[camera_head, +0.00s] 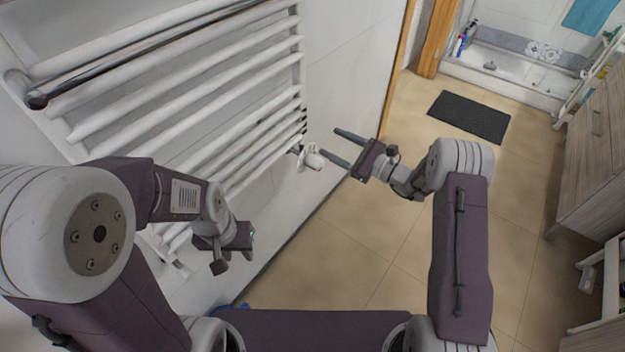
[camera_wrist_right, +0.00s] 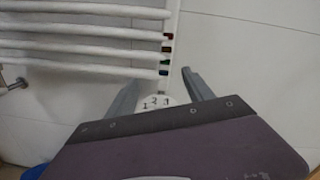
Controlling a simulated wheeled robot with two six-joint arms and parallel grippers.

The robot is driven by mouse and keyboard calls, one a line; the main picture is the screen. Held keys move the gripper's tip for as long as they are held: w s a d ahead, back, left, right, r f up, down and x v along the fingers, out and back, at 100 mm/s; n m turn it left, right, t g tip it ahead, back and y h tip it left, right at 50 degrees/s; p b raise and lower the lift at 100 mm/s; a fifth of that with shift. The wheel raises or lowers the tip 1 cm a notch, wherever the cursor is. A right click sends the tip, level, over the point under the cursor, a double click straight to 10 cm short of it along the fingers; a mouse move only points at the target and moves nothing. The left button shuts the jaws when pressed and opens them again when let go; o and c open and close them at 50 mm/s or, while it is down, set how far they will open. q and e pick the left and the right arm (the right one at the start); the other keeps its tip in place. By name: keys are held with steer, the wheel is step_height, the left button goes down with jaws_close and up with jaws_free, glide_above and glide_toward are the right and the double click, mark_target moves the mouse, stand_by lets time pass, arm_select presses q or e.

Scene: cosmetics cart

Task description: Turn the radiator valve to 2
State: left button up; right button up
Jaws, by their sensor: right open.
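The white radiator valve (camera_head: 314,160) sits at the lower right end of the white towel radiator (camera_head: 165,97) in the head view. In the right wrist view the valve's white dial (camera_wrist_right: 156,101) shows dark numerals; 1 and 2 seem legible. My right gripper (camera_head: 331,142) is open, its fingers pointing at the radiator, close to the valve. In the right wrist view its fingers (camera_wrist_right: 160,92) appear on either side of the dial, with no clear contact. The gripper's body hides the valve's lower part there. My left gripper (camera_head: 232,246) is below the radiator, away from the valve; its fingers are unclear.
Small coloured marks (camera_wrist_right: 166,53) run along the radiator's upright. The tiled floor (camera_head: 395,255) is open right of the wall. A dark mat (camera_head: 470,116) lies before the bathtub (camera_head: 510,69). A wooden cabinet (camera_head: 594,145) stands at right.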

steer(key=m+b, duration=0.1)
steer(key=b, duration=0.1)
glide_toward(322, 166)
steer(key=w+a+r, duration=0.2)
steer(key=a+r, duration=0.1)
steer(key=a, duration=0.1)
step_height(322, 166, down, 3)
steer(key=d+h+b, duration=0.1)
steer(key=b, duration=0.1)
steer(key=shift+m, duration=0.4)
steer(key=b+x, duration=0.3)
steer(key=x, duration=0.4)
steer(key=shift+w+a, duration=0.25)
steer(key=shift+w+a+r, duration=0.1)
steer(key=shift+w+a, duration=0.1)
steer(key=shift+a, duration=0.05)
arm_select(q)
step_height(322, 166, down, 10)
steer(key=shift+s+d, duration=0.1)
arm_select(e)
jaws_close()
arm_select(q)
steer(key=shift+r, duration=0.1)
